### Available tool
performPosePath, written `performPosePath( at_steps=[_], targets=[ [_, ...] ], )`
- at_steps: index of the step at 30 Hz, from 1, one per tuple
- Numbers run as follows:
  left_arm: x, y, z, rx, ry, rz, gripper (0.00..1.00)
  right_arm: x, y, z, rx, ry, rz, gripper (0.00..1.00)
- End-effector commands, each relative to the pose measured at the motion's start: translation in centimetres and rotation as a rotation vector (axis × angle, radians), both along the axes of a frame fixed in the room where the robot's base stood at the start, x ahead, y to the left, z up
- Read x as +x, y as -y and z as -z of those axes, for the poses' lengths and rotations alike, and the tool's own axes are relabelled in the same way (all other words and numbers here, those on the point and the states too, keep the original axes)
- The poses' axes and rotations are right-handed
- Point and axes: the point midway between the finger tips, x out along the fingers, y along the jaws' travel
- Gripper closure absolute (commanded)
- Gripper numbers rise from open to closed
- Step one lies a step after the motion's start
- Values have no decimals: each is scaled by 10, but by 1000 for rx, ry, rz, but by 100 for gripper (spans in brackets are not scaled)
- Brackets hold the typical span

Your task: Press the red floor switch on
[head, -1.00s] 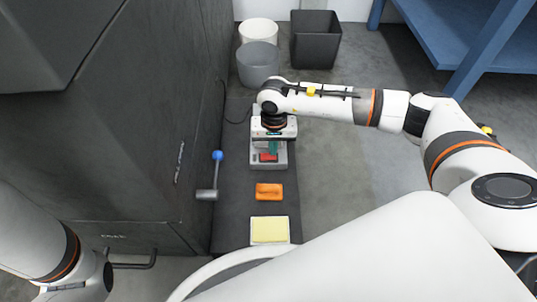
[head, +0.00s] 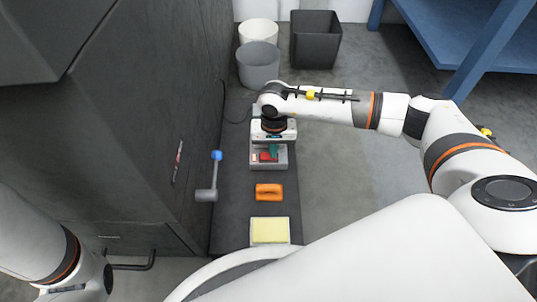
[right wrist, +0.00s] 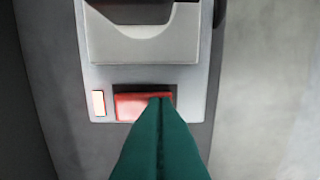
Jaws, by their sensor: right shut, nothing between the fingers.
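The red switch (head: 264,157) sits on a light grey switch box (head: 282,164) low on the dark strip in the head view. In the right wrist view the red switch (right wrist: 131,106) lies in a dark recess of the grey plate. A small pale window with a reddish rim (right wrist: 99,103) is left of it. My right gripper (head: 273,151) has green fingers, shut and empty, pointing down. In the right wrist view its fingertips (right wrist: 160,101) overlap the right part of the red switch. I cannot tell whether they touch it. My left gripper is out of view.
An orange block (head: 269,192) and a yellow pad in a pale frame (head: 269,230) lie nearer on the strip. A blue-knobbed lever (head: 216,156) juts from the dark cabinet (head: 130,130) at left. Bins (head: 315,40) stand behind. Grey floor (head: 340,180) is clear at right.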

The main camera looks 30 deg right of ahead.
Motion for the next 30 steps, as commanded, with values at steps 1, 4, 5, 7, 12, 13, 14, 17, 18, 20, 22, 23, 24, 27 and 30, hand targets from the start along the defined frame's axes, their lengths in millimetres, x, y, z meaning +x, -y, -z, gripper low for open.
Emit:
performPosePath(
  at_steps=[1, 4, 5, 7, 12, 13, 14, 17, 18, 20, 22, 23, 24, 27, 30],
  targets=[
    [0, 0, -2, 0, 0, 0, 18, 0, 0, -2, 0, 0, 0, 100],
    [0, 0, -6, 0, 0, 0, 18, 0, 0, -8, 0, 0, 0, 100],
    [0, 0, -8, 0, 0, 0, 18, 0, 0, -10, 0, 0, 0, 100],
    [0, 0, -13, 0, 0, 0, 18, 0, 0, -16, 0, 0, 0, 100],
    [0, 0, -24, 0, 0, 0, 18, 0, 0, -30, 0, 0, 0, 100],
    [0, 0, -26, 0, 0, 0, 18, 0, 0, -33, 0, 0, 0, 100],
    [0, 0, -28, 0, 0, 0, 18, 0, 0, -35, 0, 0, 0, 100],
    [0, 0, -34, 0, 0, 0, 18, 0, 0, -43, 0, 1, 0, 100],
    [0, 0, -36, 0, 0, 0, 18, 0, 0, -46, 0, 1, 0, 100],
    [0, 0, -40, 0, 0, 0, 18, 0, 0, -51, 0, 1, 0, 100],
    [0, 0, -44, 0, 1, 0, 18, 0, 0, -57, 0, 1, -1, 100],
    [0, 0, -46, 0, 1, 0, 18, 0, 0, -59, 0, 1, -1, 100],
    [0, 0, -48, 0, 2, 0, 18, 0, 0, -62, 0, 1, -1, 100],
    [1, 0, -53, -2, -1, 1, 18, 0, 0, -69, 0, 0, -1, 100],
    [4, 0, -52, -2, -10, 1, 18, 0, 0, -71, 0, 0, -1, 100]
  ],
)
